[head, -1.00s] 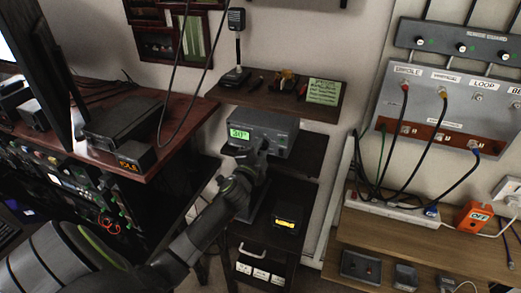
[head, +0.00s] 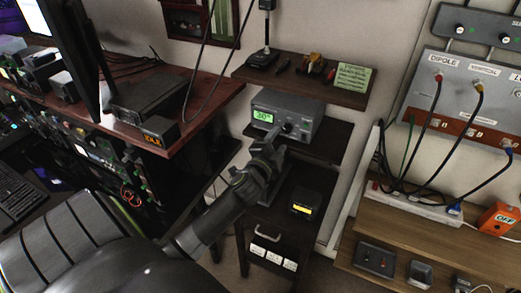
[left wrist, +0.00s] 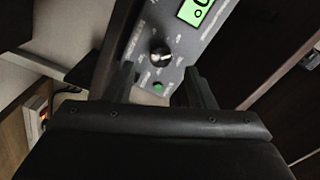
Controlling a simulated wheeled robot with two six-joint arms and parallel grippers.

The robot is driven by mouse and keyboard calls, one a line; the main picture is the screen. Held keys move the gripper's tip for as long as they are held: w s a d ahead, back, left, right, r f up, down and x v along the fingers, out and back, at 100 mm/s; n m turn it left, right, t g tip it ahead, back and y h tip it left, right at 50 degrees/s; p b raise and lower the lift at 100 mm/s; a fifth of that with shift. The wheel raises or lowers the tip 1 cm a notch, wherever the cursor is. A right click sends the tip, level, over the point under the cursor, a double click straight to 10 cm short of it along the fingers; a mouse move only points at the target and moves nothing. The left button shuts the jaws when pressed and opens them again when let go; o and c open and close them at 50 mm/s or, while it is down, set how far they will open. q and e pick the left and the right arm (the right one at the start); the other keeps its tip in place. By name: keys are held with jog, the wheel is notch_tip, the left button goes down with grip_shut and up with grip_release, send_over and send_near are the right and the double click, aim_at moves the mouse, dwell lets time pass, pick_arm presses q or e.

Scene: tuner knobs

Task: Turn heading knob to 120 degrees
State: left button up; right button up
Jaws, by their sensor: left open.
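The heading controller is a grey box (head: 303,118) on a middle shelf in the head view. Its lit green display (head: 263,116) shows a number that looks like 30 or 50 degrees. My left gripper (head: 277,140) is in front of the panel. Its open fingers (left wrist: 158,82) stand to either side below the knob, with nothing held. I cannot tell whether they touch the panel. My right gripper is out of view.
A shelf (head: 290,86) with a microphone and small tools is above the controller. A small device with a yellow display (head: 306,203) is below. A wooden desk (head: 215,98) is at left, and a cabled antenna panel (head: 470,80) at right.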

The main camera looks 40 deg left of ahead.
pick_arm(q)
jog(key=b+v, duration=0.2)
jog(key=v, duration=1)
jog(key=shift+s+d, duration=0.15)
jog(key=shift+s, duration=0.2)
jog(key=s+a+f+n+g, duration=0.1)
jog(key=s+f+n+g, duration=0.15)
jog(key=f, duration=0.95)
jog(key=s+f+n+g+h, duration=0.1)
jog(key=s+f+g, duration=0.2)
jog(key=f, duration=0.9)
jog(key=s+a+f+n+g, duration=0.1)
jog(key=s+f+n+g, duration=0.15)
jog(key=f, duration=1.05)
jog(key=s+d+f+n+g, duration=0.1)
jog(key=s+d+f+g, duration=0.1)
jog(key=s+f, duration=0.4)
jog(key=s+d+f+n+g+h, duration=0.1)
jog(key=s+f, duration=0.5)
jog(key=s, duration=0.7)
jog(key=s+d+f+n+g+h, duration=0.1)
jog(key=s+d+f+n+g, duration=0.1)
jog(key=s+f+g, duration=0.3)
jog(key=s+f+n, duration=0.1)
jog(key=s, duration=0.3)
jog(key=shift+s+d+f, duration=0.25)
jog(key=shift+s+d, duration=0.1)
